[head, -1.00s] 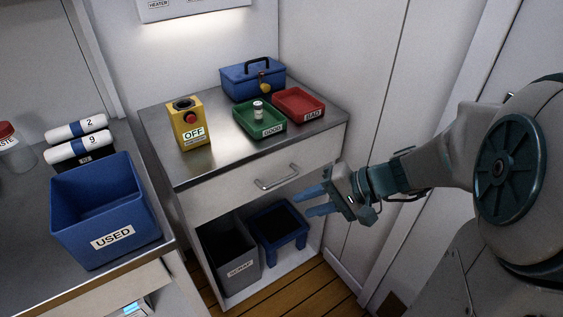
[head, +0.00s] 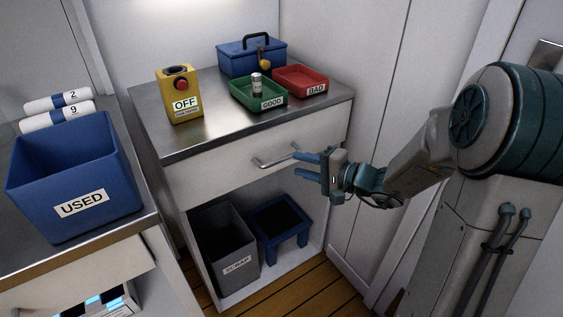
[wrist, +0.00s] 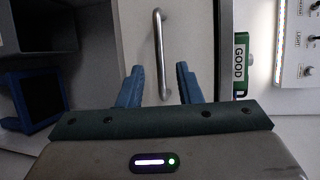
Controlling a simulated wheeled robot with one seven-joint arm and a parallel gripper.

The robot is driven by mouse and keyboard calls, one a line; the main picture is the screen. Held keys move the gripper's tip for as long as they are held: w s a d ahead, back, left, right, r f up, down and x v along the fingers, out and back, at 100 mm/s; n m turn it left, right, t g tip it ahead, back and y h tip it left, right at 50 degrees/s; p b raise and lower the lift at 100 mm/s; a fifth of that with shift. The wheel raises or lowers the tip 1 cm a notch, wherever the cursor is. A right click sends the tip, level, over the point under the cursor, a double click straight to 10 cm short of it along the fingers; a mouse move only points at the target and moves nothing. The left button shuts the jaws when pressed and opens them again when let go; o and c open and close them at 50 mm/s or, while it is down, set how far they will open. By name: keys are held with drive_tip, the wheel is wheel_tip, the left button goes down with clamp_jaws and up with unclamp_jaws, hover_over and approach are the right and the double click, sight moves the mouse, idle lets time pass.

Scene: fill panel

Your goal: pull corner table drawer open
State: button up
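The corner table drawer (head: 222,174) is a pale front under a steel top, and it looks shut. Its metal bar handle (head: 275,159) runs across the middle of the front. My gripper (head: 300,164) is at the right end of the handle, with its two blue fingers pointing at the drawer front. In the wrist view the fingers (wrist: 160,85) are apart, and the lower end of the handle (wrist: 159,50) shows between them. Nothing is gripped. I cannot tell whether a finger touches the handle.
On the corner table stand a yellow OFF box (head: 180,97), a green GOOD tray (head: 245,98), a red BAD tray (head: 301,80) and a blue toolbox (head: 250,60). Below are a grey SCRAP bin (head: 222,248) and a blue stool (head: 280,225). A blue USED bin (head: 75,180) is at left.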

sight(282, 158)
drive_tip(key=x, duration=0.6)
drive_tip(key=shift+w+a+f+b, duration=0.1)
drive_tip(key=shift+w+a+b, duration=0.1)
drive_tip(key=shift+a+b, duration=0.15)
clamp_jaws()
